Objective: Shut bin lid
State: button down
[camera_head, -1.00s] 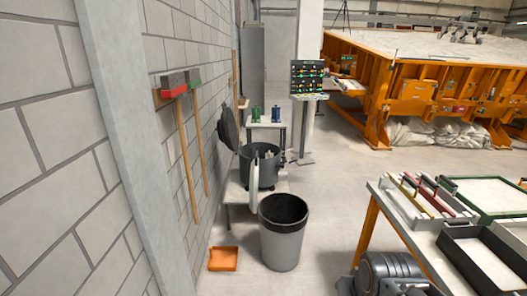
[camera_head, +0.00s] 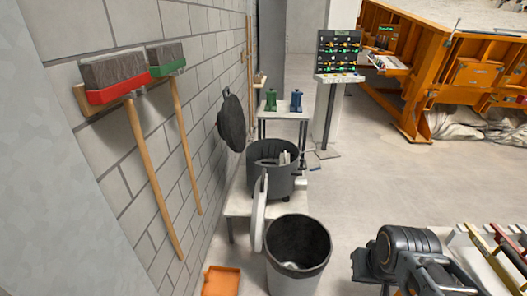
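A grey bin (camera_head: 283,278) with a dark inner lining stands on the floor at the lower middle. Its pale lid (camera_head: 259,212) stands upright on edge at the bin's left rim, so the bin's mouth is uncovered. My gripper (camera_head: 440,276) is at the lower right, to the right of the bin and apart from it and the lid. It is dark and partly cut off by the picture's bottom edge. Its fingertips do not show clearly, so I cannot tell whether it is open or shut.
Behind the bin, a dark round pot (camera_head: 272,173) with a raised dark lid (camera_head: 232,123) stands on a low stand. An orange tray (camera_head: 221,281) lies left of the bin. Brooms hang on the left wall. A table with trays is at right.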

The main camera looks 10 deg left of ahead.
aim_at(259, 203)
jog(key=i, duration=0.6)
jog(key=u, duration=2.1)
jog(key=i, duration=0.5)
